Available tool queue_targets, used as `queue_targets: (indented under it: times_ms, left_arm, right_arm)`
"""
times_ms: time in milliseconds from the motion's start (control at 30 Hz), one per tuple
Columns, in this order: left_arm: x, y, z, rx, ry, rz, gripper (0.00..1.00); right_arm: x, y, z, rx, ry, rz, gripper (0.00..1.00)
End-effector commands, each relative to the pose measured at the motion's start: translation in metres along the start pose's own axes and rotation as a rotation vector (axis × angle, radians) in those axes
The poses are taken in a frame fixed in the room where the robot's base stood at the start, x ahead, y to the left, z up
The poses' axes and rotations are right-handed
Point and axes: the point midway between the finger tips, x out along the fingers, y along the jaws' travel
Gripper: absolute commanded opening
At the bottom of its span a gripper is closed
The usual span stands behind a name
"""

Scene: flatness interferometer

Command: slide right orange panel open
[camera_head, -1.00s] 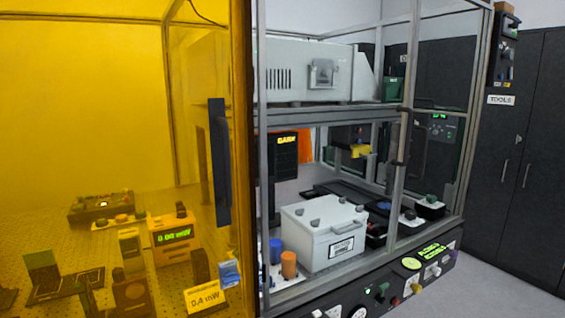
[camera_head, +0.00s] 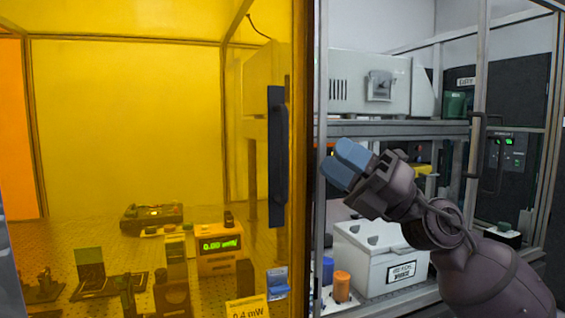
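The right orange panel (camera_head: 130,110) is a large see-through amber sheet that fills the left and middle of the view. Its right edge stands beside the frame post, and the bay to the right of it is uncovered. A dark upright bar handle (camera_head: 278,155) is on the panel near that edge. My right gripper (camera_head: 345,164) is raised to the right of the handle, apart from it, with its blue fingertips pointing up and left. The fingertips look close together, and I cannot tell whether a gap lies between them. Nothing shows held.
Behind the panel stand an amber meter (camera_head: 220,244) and several optical mounts. In the right bay are a white case (camera_head: 375,250), an orange cylinder (camera_head: 342,287) and a shelf with a grey instrument (camera_head: 350,85). A blue-white tag (camera_head: 277,284) is near the panel's lower right.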

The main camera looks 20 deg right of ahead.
Motion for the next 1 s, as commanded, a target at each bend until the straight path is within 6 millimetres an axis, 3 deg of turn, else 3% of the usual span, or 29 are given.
queue_targets:
  times_ms: [100,200,367,500,767,1000]
  left_arm:
    - [0.004,0.001,0.012,0.002,-0.013,0.002,0.35]
    - [0.006,0.002,0.014,0.003,-0.014,0.003,0.35]
    - [0.009,0.003,0.018,0.004,-0.018,0.005,0.35]
    - [0.010,0.003,0.020,0.004,-0.022,0.006,0.35]
    - [0.010,0.004,0.017,0.004,-0.020,0.007,0.35]
    - [0.010,0.004,0.015,0.004,-0.018,0.007,0.35]
  right_arm:
    - [0.014,0.022,-0.015,-0.247,0.161,-0.031,0.39]
    - [0.021,0.032,-0.024,-0.440,0.265,-0.093,0.39]
    - [0.022,0.033,-0.024,-0.712,0.370,-0.256,0.39]
    - [0.016,0.028,-0.013,-0.869,0.392,-0.426,0.39]
    - [0.004,0.017,0.003,-0.942,0.369,-0.619,0.39]
    - [0.016,0.006,0.004,-0.941,0.366,-0.627,0.39]
